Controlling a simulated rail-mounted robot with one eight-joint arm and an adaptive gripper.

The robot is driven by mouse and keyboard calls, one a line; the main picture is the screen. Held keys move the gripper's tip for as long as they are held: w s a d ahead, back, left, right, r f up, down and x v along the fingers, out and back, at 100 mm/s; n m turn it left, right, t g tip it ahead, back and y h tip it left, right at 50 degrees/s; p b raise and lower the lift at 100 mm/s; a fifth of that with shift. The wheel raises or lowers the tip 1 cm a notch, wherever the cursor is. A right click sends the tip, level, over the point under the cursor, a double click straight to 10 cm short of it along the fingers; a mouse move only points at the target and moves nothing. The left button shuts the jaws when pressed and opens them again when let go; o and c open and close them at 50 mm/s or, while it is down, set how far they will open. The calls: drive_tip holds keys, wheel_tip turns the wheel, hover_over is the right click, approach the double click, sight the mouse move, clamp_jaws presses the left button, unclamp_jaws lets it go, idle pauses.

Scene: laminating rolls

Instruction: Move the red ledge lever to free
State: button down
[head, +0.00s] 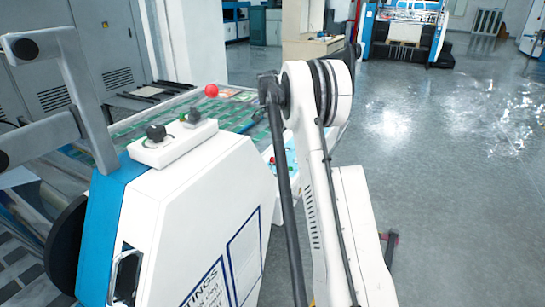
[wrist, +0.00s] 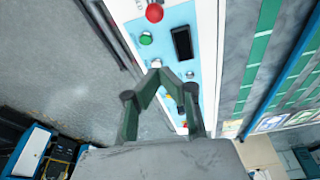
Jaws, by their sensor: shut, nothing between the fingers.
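A round red knob (head: 211,90) stands above the machine's ledge in the head view, beyond the white control box. It looks like the red ledge lever's ball; its stem and setting are too small to tell. My gripper (wrist: 160,70) is shut and empty in the wrist view, its dark green fingers meeting at the tips over a light blue control panel (wrist: 204,47). I cannot tell whether the tips touch the panel. A red round button (wrist: 154,12) lies on that panel beyond the tips. In the head view my gripper is hidden behind my arm.
The white control box (head: 175,145) carries dark knobs. A grey bar frame (head: 72,85) rises at left. A green button (wrist: 146,38) and a black rectangular part (wrist: 182,43) are on the blue panel. Open grey floor (head: 450,190) lies at right.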

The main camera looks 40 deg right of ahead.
sight(271, 168)
drive_tip(key=shift+w+d+f, duration=0.1)
drive_tip(key=shift+d+f, duration=0.05)
drive_tip(key=shift+f, duration=0.1)
drive_tip(key=shift+f, duration=0.1)
drive_tip(key=p+x, duration=0.1)
drive_tip(key=x, duration=0.8)
drive_tip(key=shift+f, duration=0.25)
drive_tip(key=shift+s+a+p, duration=0.25)
drive_tip(key=shift+a+p, duration=0.05)
drive_tip(key=shift+a, duration=0.65)
drive_tip(key=shift+s+a+p, duration=0.25)
drive_tip(key=shift+a, duration=0.65)
drive_tip(key=shift+s+d, duration=0.1)
